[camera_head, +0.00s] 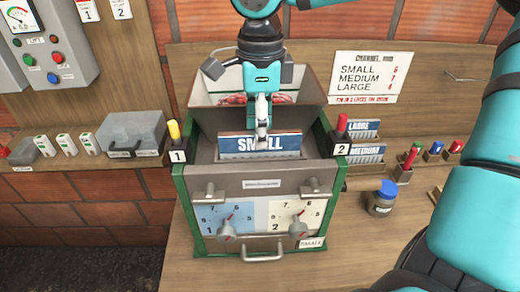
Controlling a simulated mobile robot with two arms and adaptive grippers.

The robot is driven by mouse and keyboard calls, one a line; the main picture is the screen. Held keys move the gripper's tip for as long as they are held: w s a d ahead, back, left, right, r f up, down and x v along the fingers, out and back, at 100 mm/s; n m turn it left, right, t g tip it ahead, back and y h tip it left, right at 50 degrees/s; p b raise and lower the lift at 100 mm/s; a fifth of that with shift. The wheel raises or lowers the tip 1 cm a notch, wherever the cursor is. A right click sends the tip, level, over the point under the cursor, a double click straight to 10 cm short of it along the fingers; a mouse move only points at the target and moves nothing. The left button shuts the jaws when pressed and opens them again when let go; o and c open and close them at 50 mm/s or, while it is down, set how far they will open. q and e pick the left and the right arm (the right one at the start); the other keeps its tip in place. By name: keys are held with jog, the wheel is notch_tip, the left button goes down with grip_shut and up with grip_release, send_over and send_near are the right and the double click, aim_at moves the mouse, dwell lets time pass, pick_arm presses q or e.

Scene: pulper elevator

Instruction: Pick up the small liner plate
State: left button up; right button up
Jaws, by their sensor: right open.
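The small liner plate (235,146), blue with white ribs and the word SMALL, stands upright in the open top of the green-framed pulper machine (255,187). My right gripper (262,136) comes down from above, pointing downward at the middle of the plate. Its fingers are open and overlap the plate's top edge and part of the lettering. I see them nearly edge-on, so I cannot tell whether they touch the plate. The plate's lower part is hidden inside the machine. My left gripper is not in view.
A hopper (215,95) rises behind the plate. Plates marked LARGE (364,129) and MEDIUM (364,152) stand at the right. A yellow-topped handle (174,130) and a red-topped handle (341,124) flank the machine. A blue-lidded jar (383,198) stands on the wooden bench.

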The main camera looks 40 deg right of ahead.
aim_at(260, 156)
jog(key=shift+f, duration=1.45)
grip_shut()
jog(key=shift+r, duration=0.1)
